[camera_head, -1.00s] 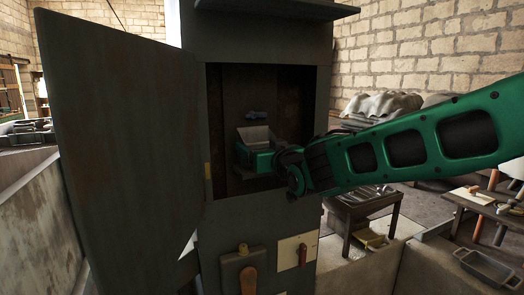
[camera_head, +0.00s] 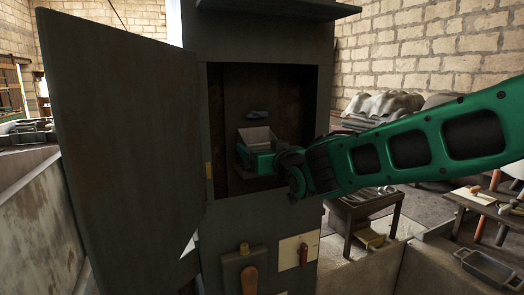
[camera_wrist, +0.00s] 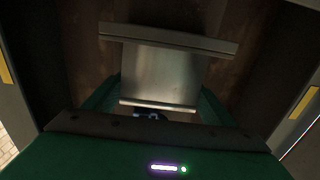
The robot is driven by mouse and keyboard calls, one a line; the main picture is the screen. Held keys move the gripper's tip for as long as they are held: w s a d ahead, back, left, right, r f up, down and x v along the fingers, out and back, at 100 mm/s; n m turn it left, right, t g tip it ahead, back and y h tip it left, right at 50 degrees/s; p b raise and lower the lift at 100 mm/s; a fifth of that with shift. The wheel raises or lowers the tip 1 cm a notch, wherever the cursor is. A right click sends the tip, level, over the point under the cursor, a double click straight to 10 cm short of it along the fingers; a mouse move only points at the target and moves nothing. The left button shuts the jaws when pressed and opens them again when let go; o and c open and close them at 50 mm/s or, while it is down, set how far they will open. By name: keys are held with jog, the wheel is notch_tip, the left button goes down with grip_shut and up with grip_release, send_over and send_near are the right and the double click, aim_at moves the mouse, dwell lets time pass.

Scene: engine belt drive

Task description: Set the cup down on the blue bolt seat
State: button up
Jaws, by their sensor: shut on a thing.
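The cup, a grey metal box-like piece with flat slanted faces, is in the head view (camera_head: 256,136) inside the open cabinet. It also fills the middle of the wrist view (camera_wrist: 162,74). My green gripper (camera_head: 258,150) is inside the cabinet, shut on the cup, with its fingers on either side of it in the wrist view (camera_wrist: 158,98). A small bluish bit also shows below the cup in the wrist view. Contact between cup and seat cannot be told.
The cabinet (camera_head: 250,215) has narrow side walls close around my gripper. Its door (camera_head: 125,130) stands open at left. A knob and switches are on the front below the opening. A small table (camera_head: 362,212) stands behind at right.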

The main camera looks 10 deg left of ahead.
jog(key=shift+f, duration=0.35)
dwell(0.6)
jog(key=o, duration=1.2)
jog(key=shift+s+d, duration=0.1)
